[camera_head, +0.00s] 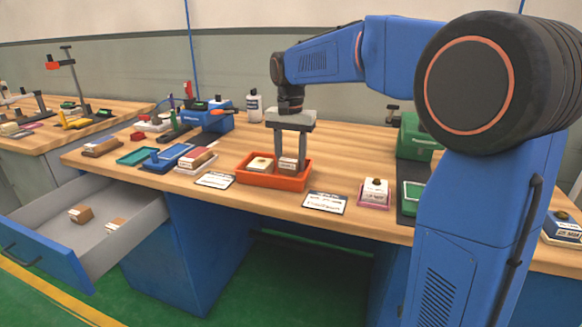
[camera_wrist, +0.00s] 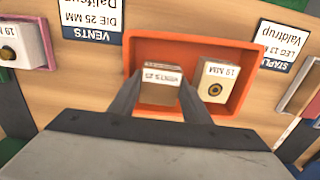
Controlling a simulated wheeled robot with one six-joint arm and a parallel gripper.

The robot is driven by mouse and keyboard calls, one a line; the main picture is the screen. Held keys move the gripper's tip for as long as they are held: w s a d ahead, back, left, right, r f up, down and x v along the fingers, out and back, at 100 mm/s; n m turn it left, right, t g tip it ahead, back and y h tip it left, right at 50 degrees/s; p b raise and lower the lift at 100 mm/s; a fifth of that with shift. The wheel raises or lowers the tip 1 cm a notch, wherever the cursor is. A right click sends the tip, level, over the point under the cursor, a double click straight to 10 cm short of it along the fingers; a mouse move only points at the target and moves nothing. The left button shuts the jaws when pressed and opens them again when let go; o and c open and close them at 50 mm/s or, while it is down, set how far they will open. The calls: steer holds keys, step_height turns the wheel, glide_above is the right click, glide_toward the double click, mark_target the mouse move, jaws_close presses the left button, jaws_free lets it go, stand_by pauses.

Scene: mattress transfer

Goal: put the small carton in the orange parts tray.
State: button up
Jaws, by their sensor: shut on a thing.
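The orange parts tray (camera_head: 301,182) sits on the wooden workbench, near its front edge; it also shows in the wrist view (camera_wrist: 190,46). My gripper (camera_head: 290,158) points down into the tray, shut on a small carton (camera_head: 287,165). In the wrist view the carton (camera_wrist: 161,77) lies between the two fingertips, inside the tray's outline. Whether it touches the tray floor I cannot tell. A second carton with a round dark mark (camera_wrist: 215,90) is in the tray beside it, on the left in the head view (camera_head: 259,163).
Label cards lie left (camera_head: 215,180) and right (camera_head: 325,202) of the tray. A carton in a pink tray (camera_head: 375,192) stands to the right, near a green box (camera_head: 413,140). Other trays are at left. An open drawer (camera_head: 150,217) with two small cartons juts out at lower left.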

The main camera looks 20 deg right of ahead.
mark_target(290, 158)
steer(key=shift+f, duration=1.05)
steer(key=shift+a+f, duration=0.1)
steer(key=o, duration=0.8)
steer(key=shift+o, duration=0.2)
step_height(290, 158, up, 12)
steer(key=shift+r, duration=0.1)
steer(key=shift+s, duration=0.1)
